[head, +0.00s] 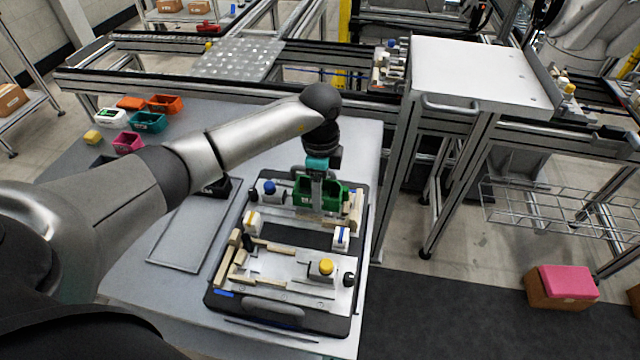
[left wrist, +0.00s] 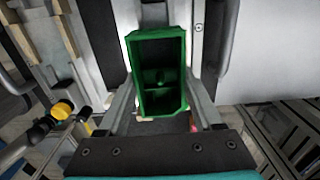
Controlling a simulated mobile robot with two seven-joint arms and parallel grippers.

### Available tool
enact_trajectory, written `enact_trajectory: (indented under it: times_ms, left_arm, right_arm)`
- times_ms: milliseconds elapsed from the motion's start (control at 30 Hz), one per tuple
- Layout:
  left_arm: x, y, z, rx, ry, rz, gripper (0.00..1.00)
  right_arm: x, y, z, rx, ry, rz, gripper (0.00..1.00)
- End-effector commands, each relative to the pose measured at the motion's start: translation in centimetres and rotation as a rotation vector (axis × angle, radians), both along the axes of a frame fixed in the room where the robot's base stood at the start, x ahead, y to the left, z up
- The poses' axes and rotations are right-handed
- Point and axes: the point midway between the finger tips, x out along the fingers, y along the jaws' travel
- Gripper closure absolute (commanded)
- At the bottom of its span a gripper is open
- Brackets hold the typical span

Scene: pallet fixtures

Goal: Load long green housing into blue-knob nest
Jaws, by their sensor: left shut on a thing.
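The long green housing (head: 332,192) is an open-topped box at the far part of the black pallet (head: 213,300). My left gripper (head: 317,190) points down and is shut on it. In the left wrist view the green housing (left wrist: 158,45) sits between the two fingers (left wrist: 160,92), its hollow side facing the camera. The blue knob (head: 269,187) is just left of the housing, on the far nest with light wooden blocks (head: 356,205). The housing is over or in this nest; I cannot tell whether it touches the bottom. My right gripper is not in view.
A second nest with a yellow knob (head: 326,267) fills the near part of the pallet and is empty. An empty grey tray (head: 185,262) lies left of the pallet. Several coloured housings, one teal (head: 148,123), stand at the table's far left. A white-topped cart (head: 470,75) stands to the right.

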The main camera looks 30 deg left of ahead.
Motion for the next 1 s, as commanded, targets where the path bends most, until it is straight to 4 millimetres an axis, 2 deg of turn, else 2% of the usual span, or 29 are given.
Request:
enact_trajectory:
  times_ms: [100,567,1000]
  left_arm:
    - [0.0,0.0,-0.5,-0.001,-0.001,0.000,0.95]
    - [0.1,0.0,-0.5,0.000,-0.002,0.000,0.95]
    - [0.0,0.0,-1.7,-0.001,-0.001,0.000,0.95]
  right_arm:
    - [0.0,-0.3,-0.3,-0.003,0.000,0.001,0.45]
    - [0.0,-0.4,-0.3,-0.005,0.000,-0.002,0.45]
    - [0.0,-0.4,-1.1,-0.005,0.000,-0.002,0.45]
